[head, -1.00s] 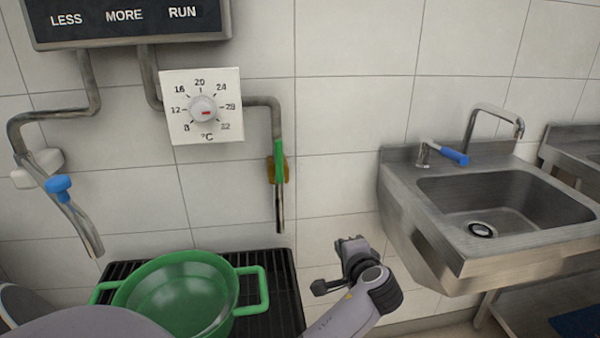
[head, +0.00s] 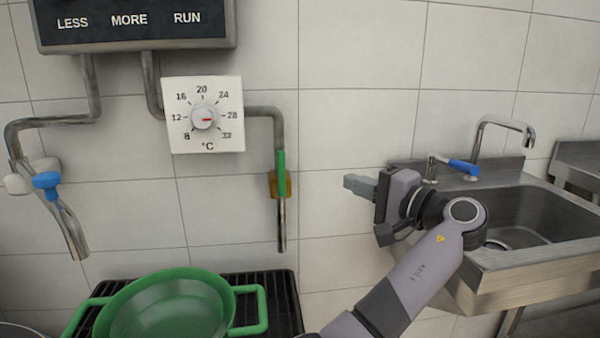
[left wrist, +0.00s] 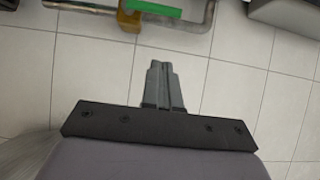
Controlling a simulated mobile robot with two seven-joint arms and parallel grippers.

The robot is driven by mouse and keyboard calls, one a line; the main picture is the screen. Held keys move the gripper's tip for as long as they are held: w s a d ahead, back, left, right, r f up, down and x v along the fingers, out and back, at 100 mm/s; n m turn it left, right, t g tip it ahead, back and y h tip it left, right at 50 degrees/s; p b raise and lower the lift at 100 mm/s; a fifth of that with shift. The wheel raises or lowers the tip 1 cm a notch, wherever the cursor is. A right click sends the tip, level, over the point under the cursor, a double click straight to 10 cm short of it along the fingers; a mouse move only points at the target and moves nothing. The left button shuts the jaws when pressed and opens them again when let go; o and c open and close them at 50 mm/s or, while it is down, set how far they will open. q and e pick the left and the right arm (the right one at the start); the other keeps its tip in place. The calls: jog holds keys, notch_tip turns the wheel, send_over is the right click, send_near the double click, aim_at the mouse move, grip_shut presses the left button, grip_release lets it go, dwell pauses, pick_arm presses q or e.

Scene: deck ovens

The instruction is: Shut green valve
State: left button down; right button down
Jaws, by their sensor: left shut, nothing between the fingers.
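The green valve has a green lever handle (head: 281,172) on a brass body (head: 273,184), set in the vertical metal pipe below the dial. The handle stands upright, in line with the pipe. My left gripper (head: 354,185) is shut and empty, to the right of the valve at about its height in the picture, its fingers pointing left. A clear gap shows between them. In the left wrist view the shut fingers (left wrist: 162,68) point up toward the green handle (left wrist: 155,8) and brass body (left wrist: 130,16) at the top edge, apart from them. My right gripper is out of view.
A temperature dial (head: 204,115) is on the tiled wall. A blue-handled valve (head: 46,181) sits on the left pipe. A green pot (head: 170,305) stands on a black grate (head: 285,300) below. A steel sink (head: 485,275) is behind my arm at the right.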

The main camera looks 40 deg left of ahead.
pick_arm(q)
send_near(281, 173)
jog(key=w+a+r, duration=0.1)
jog(key=w+a, duration=0.2)
jog(key=w, duration=0.2)
jog(key=shift+s+a+r+b, duration=0.1)
jog(key=shift+s+a+b, duration=0.15)
jog(key=shift+s+a, duration=0.5)
jog(key=shift+s+a+r+b, duration=0.15)
jog(key=shift+s+a, duration=0.25)
jog(key=shift+a, duration=0.6)
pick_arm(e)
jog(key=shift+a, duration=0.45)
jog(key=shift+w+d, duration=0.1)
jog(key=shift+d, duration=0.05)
